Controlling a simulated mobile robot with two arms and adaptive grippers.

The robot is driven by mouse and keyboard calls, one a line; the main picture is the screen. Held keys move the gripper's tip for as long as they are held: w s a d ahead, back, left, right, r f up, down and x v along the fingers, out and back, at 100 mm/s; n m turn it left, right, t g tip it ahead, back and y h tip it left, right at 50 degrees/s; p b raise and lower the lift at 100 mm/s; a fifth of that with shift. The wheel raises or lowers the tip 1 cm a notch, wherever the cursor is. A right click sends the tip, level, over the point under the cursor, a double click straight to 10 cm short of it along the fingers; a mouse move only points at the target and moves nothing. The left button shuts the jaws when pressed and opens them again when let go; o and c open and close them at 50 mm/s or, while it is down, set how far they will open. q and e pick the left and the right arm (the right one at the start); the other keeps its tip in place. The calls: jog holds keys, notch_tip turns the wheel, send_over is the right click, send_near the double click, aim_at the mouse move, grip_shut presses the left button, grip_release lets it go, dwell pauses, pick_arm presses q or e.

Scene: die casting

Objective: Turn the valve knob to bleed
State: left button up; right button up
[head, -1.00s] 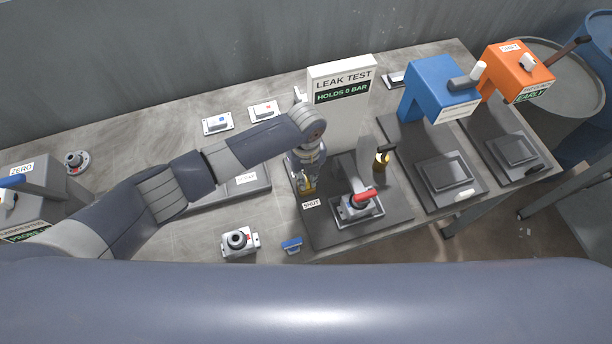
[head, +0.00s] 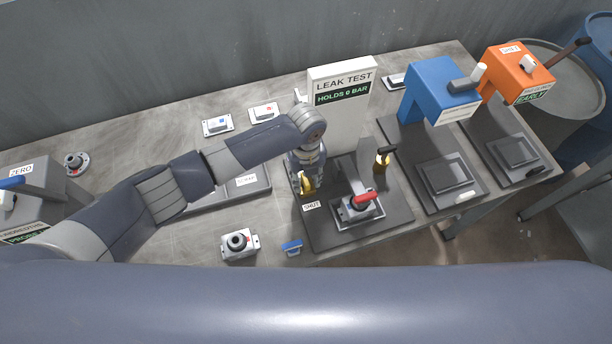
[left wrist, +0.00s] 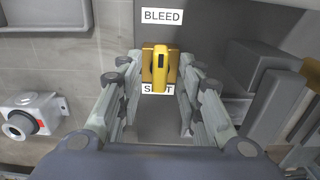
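The yellow valve knob (left wrist: 160,66) is a bar handle on a brass block in the left wrist view. Its lower end overlaps the SHUT label (left wrist: 148,88); the BLEED label (left wrist: 162,16) is beyond its other end. My left gripper (left wrist: 160,75) has its fingers apart on both sides of the knob, with small gaps seeming to show. In the head view the left gripper (head: 306,176) reaches down at the left part of the leak test station, the yellow knob (head: 308,186) partly hidden by it. My right gripper is not in view.
The LEAK TEST sign (head: 342,84) reads HOLDS 0 BAR. A blue press (head: 440,88) and an orange press (head: 513,70) are farther right.

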aim_at(306, 181)
pick_arm(q)
notch_tip(306, 181, up, 12)
dwell(0.6)
jog(key=shift+s+f, duration=0.1)
dwell(0.4)
